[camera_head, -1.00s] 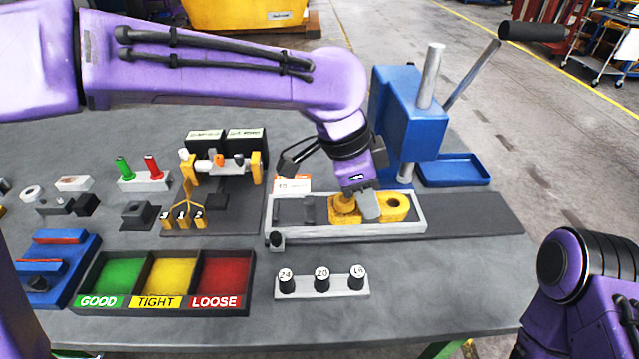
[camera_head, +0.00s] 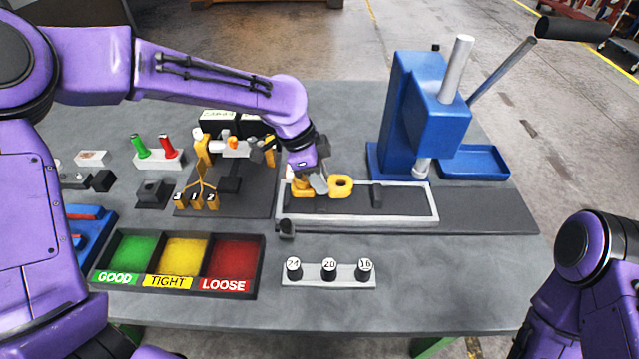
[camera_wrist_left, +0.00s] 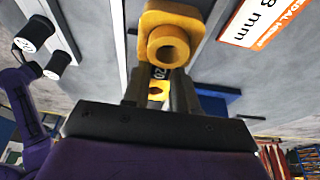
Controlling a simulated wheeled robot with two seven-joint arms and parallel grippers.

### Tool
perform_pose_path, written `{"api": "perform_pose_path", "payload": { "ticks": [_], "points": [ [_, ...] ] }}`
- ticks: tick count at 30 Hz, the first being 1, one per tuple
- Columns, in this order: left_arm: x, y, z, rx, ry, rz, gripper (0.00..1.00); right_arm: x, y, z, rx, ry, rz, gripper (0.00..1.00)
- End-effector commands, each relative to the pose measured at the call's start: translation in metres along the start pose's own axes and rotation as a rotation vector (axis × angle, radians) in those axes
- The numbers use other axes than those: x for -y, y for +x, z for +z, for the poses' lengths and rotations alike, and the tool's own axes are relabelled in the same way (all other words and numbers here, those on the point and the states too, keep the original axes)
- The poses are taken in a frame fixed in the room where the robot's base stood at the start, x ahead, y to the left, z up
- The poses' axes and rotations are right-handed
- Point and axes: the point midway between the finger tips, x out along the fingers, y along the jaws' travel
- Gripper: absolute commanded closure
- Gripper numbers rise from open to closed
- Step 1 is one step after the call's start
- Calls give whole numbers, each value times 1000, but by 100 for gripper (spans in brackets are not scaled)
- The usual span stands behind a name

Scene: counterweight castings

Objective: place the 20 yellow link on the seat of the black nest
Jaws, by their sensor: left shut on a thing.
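The yellow link (camera_head: 341,185) is an elongated piece with a round hole at its end. My left gripper (camera_head: 310,184) is shut on it, over the left end of the grey tray (camera_head: 400,221); the link seems raised above the tray. In the left wrist view the link (camera_wrist_left: 170,45) fills the space between the fingers (camera_wrist_left: 160,90), and a "20" mark shows on it. A small black block with a raised middle (camera_head: 152,191), which looks like the nest, stands left of the dark fixture board. My right arm shows at lower right, its gripper out of frame.
A blue press (camera_head: 405,110) stands behind the tray. The GOOD, TIGHT and LOOSE bin (camera_head: 180,262) is front left. The fixture (camera_head: 228,175) with yellow parts lies between gripper and black block.

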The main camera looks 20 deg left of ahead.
Motion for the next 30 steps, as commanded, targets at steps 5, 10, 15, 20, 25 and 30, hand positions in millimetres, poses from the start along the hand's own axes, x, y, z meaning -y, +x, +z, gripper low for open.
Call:
{"api": "perform_pose_path", "payload": {
  "ticks": [5, 10, 15, 20, 25, 30],
  "points": [
    [0, 25, 10, 0, -1, 2, 100, 0, -2, -1, 1, 0, 1, 57],
    [-1, 29, 12, 1, -1, 1, 100, 0, -2, 0, 1, 0, 0, 57],
    [-2, 32, 13, 4, -2, 4, 100, 0, -1, 0, 1, 0, 0, 57],
    [-2, 38, 16, 8, -3, 7, 100, 0, 0, 0, 1, 0, 0, 57],
    [-3, 44, 19, 10, -2, 9, 100, 0, 0, 0, 1, 0, 0, 57],
    [-4, 46, 20, 13, -1, 11, 62, 0, 1, 1, 1, 0, 0, 57]
  ]
}}
